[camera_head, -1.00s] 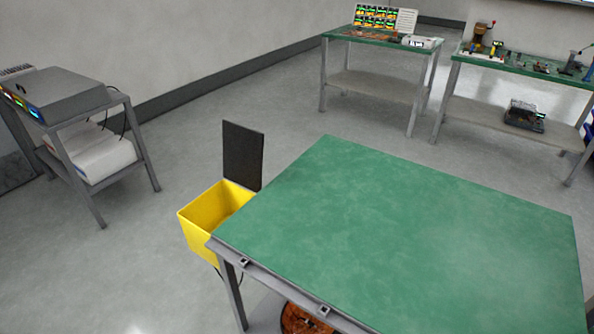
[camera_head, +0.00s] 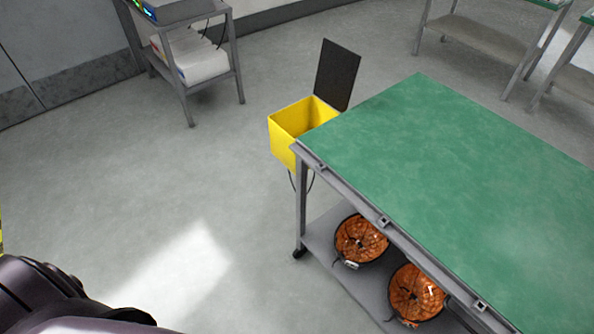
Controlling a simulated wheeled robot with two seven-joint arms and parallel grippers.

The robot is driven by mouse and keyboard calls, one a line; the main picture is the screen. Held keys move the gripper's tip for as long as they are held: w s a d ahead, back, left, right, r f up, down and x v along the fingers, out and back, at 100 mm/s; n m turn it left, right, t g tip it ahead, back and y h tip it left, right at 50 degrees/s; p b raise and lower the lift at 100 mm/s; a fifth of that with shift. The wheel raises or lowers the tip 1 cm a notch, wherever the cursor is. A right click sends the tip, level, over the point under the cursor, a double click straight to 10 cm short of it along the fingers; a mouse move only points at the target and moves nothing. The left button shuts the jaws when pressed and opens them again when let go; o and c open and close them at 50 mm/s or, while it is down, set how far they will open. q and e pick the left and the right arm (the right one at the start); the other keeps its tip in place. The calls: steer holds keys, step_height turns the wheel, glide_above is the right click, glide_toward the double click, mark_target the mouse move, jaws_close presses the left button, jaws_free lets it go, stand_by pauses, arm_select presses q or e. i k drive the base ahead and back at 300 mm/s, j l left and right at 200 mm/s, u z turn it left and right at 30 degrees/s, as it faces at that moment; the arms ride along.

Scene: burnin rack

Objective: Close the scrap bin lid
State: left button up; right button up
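The yellow scrap bin (camera_head: 286,136) hangs at the left end of the green-topped table, with its top open. Its dark lid (camera_head: 337,74) stands upright at the back edge of the bin, tilted slightly back. The inside of the bin that shows looks empty, though its floor is partly hidden. A dark part of my own arm shows at the bottom left corner, well apart from the bin. Neither gripper is in view.
The green table (camera_head: 450,150) fills the right side, with two orange round items (camera_head: 361,238) on its lower shelf. A grey cart (camera_head: 188,88) stands at the back left. The floor (camera_head: 130,180) left of the bin is clear.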

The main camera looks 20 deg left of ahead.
mark_target(338, 68)
steer(key=k+z, duration=0.1)
steer(key=z, duration=0.3)
steer(key=k+z, duration=0.15)
steer(key=z, duration=0.3)
steer(key=k+l+z, duration=0.1)
steer(key=z, duration=0.3)
steer(key=j+z, duration=0.4)
steer(key=j, duration=0.2)
steer(key=j+z, duration=0.45)
steer(key=j, duration=0.2)
steer(key=k+j+z, duration=0.15)
steer(key=j+z, duration=0.25)
steer(key=j, duration=0.15)
